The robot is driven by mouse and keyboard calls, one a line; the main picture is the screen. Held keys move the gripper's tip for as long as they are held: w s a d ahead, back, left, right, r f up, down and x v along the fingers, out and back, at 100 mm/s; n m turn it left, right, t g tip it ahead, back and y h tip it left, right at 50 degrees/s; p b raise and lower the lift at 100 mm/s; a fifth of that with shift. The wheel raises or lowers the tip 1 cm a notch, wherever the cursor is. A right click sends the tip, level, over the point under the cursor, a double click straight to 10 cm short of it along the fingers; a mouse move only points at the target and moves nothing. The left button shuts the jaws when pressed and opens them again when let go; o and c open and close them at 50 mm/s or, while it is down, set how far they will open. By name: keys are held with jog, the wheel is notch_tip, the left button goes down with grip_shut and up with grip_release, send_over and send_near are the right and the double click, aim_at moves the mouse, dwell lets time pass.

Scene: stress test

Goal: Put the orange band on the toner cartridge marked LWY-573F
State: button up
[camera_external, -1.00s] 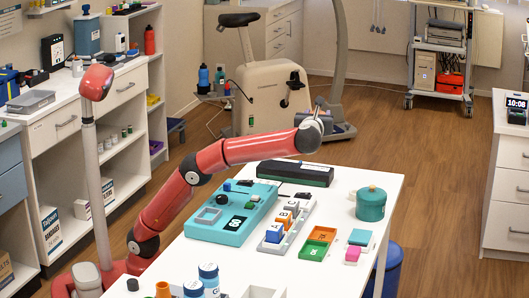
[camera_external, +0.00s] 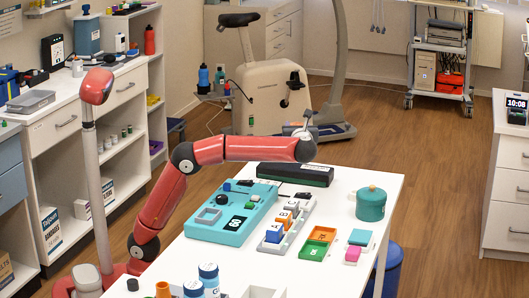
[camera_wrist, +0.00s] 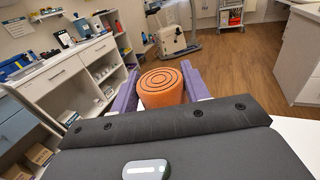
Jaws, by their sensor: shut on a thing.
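My gripper (camera_wrist: 160,76) has two purple fingers, shut on an orange round thing (camera_wrist: 163,95) with dark concentric rings on its face. I cannot tell whether it is the orange band. In the external view my arm's end is raised above the far part of the white table; the fingers and held thing cannot be made out there. A long black box with a green stripe (camera_external: 295,174) lies at the table's far edge and may be a toner cartridge. The marking LWY-573F is not readable anywhere. A short orange-brown cylinder (camera_external: 163,289) stands at the near left.
The white table (camera_external: 345,205) holds a teal tray (camera_external: 215,228), a grey rack of coloured blocks (camera_external: 290,226), an orange-green tray (camera_external: 318,242) and a teal pot (camera_external: 370,204). Blue-and-white bottles (camera_external: 208,278) stand at the near edge. An exercise bike (camera_external: 262,95) stands behind.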

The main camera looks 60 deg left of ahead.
notch_tip(320, 180, down, 8)
jog(key=shift+f+b, duration=0.25)
jog(key=shift+b, duration=0.35)
jog(key=shift+f, duration=0.15)
jog(key=o, duration=1)
jog(key=shift+d, duration=0.2)
jog(key=v, duration=0.4)
jog(key=shift+s+d, duration=0.2)
jog(key=shift+d, duration=0.15)
notch_tip(320, 180, up, 7)
jog(key=p, duration=0.1)
jog(key=shift+p, duration=0.3)
